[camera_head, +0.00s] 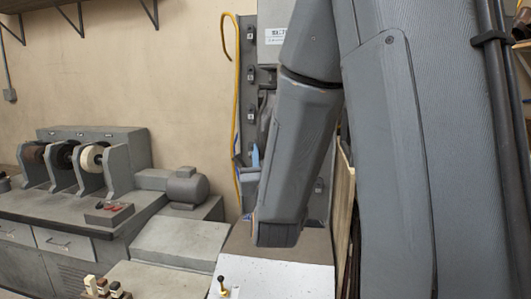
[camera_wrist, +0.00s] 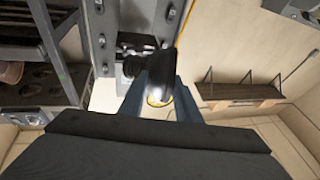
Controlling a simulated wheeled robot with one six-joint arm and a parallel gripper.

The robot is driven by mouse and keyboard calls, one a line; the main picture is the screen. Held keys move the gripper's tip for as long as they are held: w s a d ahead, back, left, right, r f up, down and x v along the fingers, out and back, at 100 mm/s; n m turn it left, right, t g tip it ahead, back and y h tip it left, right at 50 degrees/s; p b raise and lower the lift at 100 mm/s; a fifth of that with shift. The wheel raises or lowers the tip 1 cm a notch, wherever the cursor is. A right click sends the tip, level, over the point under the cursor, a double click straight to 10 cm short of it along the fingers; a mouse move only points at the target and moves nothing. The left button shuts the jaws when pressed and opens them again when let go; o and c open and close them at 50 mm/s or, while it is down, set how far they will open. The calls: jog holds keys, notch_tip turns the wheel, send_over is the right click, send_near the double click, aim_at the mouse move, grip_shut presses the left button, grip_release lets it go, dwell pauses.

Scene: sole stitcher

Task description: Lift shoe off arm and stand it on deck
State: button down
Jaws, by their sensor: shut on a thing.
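In the wrist view, a dark shoe (camera_wrist: 158,74) is between the two blue-grey fingers of my gripper (camera_wrist: 160,88), which is shut on it. A yellowish patch shows low between the fingers. The shoe is in front of the grey stitching machine (camera_wrist: 105,40), next to dark machine parts. I cannot tell whether it still touches the machine's arm. In the head view, my own arm hides the shoe and most of the gripper. The stitcher (camera_head: 247,85) stands behind my arm, with a pale flat deck (camera_head: 290,280) low in front of it.
A small black-knobbed lever (camera_head: 222,284) stands at the pale deck's left side. A bench with grinding wheels (camera_head: 92,158) and a motor (camera_head: 187,188) is at the left. A yellow hose (camera_head: 236,100) hangs beside the stitcher. A wall shelf (camera_wrist: 240,90) is at the right in the wrist view.

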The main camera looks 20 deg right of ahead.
jog(key=n, duration=0.8)
jog(key=shift+n, duration=0.3)
jog(key=n+p, duration=0.1)
jog(key=n, duration=0.7)
jog(key=shift+n, duration=0.3)
